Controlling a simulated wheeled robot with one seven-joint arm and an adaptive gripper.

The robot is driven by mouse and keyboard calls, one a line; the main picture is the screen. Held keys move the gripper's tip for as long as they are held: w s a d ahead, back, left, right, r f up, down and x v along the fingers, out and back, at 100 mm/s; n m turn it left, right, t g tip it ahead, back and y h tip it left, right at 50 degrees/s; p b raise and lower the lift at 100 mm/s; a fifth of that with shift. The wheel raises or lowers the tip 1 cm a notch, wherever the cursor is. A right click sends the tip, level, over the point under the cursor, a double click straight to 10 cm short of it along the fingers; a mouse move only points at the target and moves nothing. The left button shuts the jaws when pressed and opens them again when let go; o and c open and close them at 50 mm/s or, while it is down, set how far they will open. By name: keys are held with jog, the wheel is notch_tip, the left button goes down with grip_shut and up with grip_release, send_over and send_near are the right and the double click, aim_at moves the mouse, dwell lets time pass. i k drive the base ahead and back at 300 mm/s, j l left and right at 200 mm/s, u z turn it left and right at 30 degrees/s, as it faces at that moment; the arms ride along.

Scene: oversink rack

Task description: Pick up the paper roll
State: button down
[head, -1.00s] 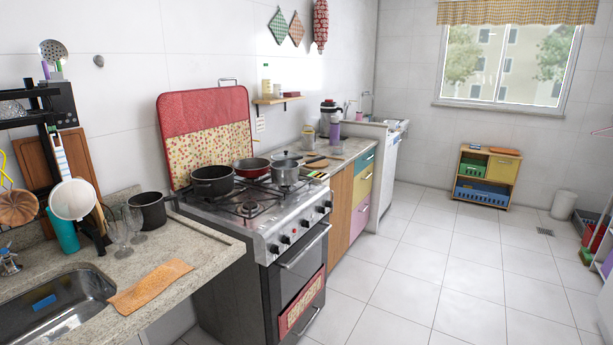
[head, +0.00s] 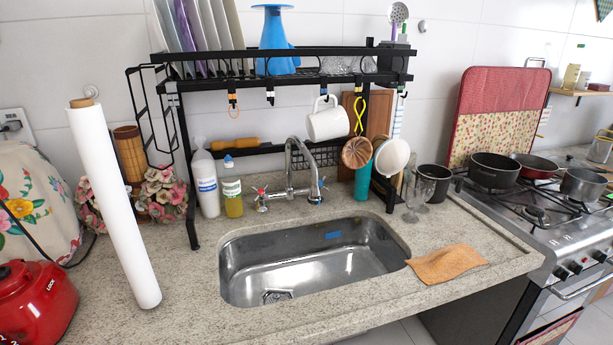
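A tall white paper roll (head: 115,205) with a brown core end at its top stands on the granite counter, left of the sink. It looks tilted in the picture, its base toward the counter's front edge. It appears apart from the rack and the red appliance. My gripper does not show in the head view.
The black oversink rack (head: 285,82) stands over the steel sink (head: 312,262). A red appliance (head: 38,300) and a flowered cover (head: 38,205) are left of the roll. Pink flowers (head: 165,195) are behind it. Bare counter (head: 190,285) lies between roll and sink.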

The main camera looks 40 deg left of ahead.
aim_at(86, 119)
jog(key=u, duration=2.2)
